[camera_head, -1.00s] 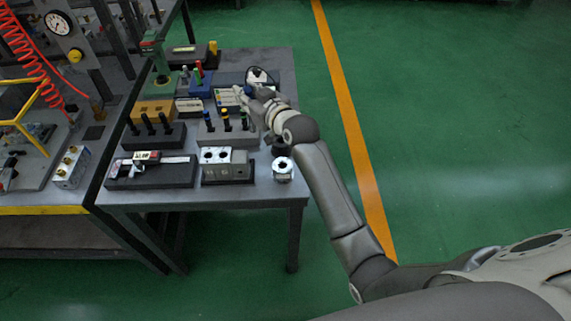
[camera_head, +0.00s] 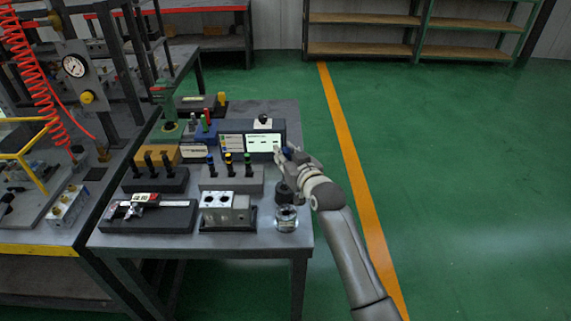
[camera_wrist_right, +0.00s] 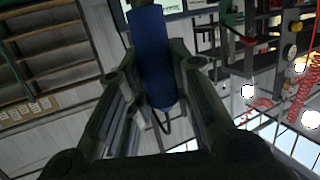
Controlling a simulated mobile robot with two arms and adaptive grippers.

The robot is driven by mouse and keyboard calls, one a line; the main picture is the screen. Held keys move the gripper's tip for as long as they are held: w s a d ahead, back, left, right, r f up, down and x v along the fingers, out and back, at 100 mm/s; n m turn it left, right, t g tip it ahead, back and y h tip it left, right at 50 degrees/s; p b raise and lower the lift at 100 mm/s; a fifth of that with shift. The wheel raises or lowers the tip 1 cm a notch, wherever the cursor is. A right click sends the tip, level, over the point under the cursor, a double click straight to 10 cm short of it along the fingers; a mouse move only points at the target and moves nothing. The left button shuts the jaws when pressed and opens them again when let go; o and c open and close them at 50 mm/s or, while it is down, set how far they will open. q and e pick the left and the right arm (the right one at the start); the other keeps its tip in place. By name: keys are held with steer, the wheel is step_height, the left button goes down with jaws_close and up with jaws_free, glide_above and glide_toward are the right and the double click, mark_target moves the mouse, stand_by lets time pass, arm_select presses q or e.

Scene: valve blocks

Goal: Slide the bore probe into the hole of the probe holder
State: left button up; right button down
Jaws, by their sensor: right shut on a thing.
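My right gripper (camera_head: 283,153) is shut on the bore probe (camera_head: 288,152), which has a blue body. It is above the right edge of the table, beside the display box. In the right wrist view, the blue probe body (camera_wrist_right: 152,55) sits between the two fingers, with a dark cable loop below it; its tip is not clear. A small black round piece (camera_head: 284,193), which looks like the probe holder, stands on the table below the gripper, partly hidden by my right wrist. Its hole is not clearly visible. My left gripper is not in view.
A metal ring (camera_head: 286,221) stands near the table's front right corner. A valve block (camera_head: 226,208), a rack with several coloured-top plugs (camera_head: 232,182) and a display box (camera_head: 263,140) are to the left. Green floor (camera_head: 450,170) is free on the right.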

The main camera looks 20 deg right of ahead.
steer(key=shift+f, duration=1.35)
steer(key=shift+f, duration=0.15)
steer(key=c, duration=1.3)
jaws_free()
steer(key=shift+s+r, duration=0.1)
steer(key=shift+r, duration=0.1)
steer(key=v, duration=1.1)
steer(key=shift+s+r+b, duration=0.1)
steer(key=shift+s+b, duration=0.2)
steer(key=shift+s, duration=0.1)
